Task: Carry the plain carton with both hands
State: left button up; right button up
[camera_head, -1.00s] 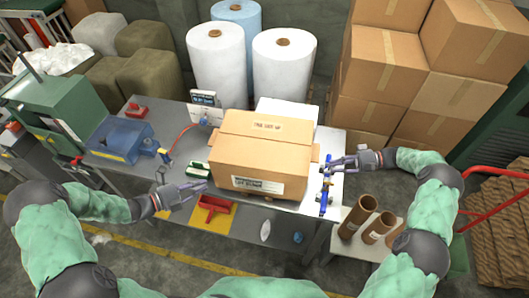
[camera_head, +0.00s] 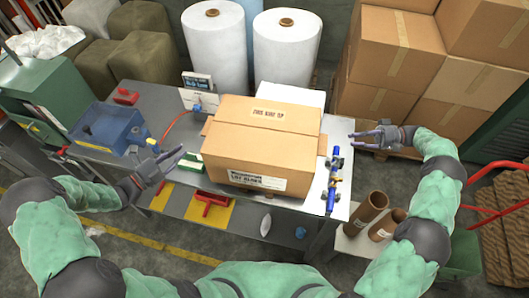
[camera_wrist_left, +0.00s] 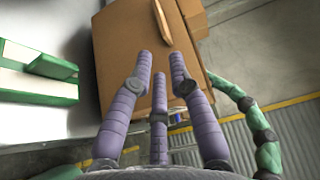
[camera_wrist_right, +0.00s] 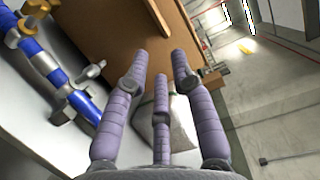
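The plain carton (camera_head: 258,152) is a closed brown cardboard box with a white label on its front and a strip of print on top. It sits upright on the grey table. My left gripper (camera_head: 178,156) is open and empty, left of the carton and apart from it. My right gripper (camera_head: 358,138) is open and empty, off the carton's right side. The left wrist view shows a brown carton face (camera_wrist_left: 120,45) with a handle-like flap beyond the fingers. The right wrist view shows another carton face (camera_wrist_right: 110,30) ahead of the fingers.
The table (camera_head: 160,95) also holds a blue machine (camera_head: 105,127), a green-and-white box (camera_head: 189,162) and a blue tool (camera_head: 333,180) right of the carton. White rolls (camera_head: 285,50) stand behind. Stacked cartons (camera_head: 395,45) are at back right. Brown tubes (camera_head: 370,208) stand front right.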

aim_at(202, 134)
jog(key=shift+a, duration=0.1)
dwell(0.3)
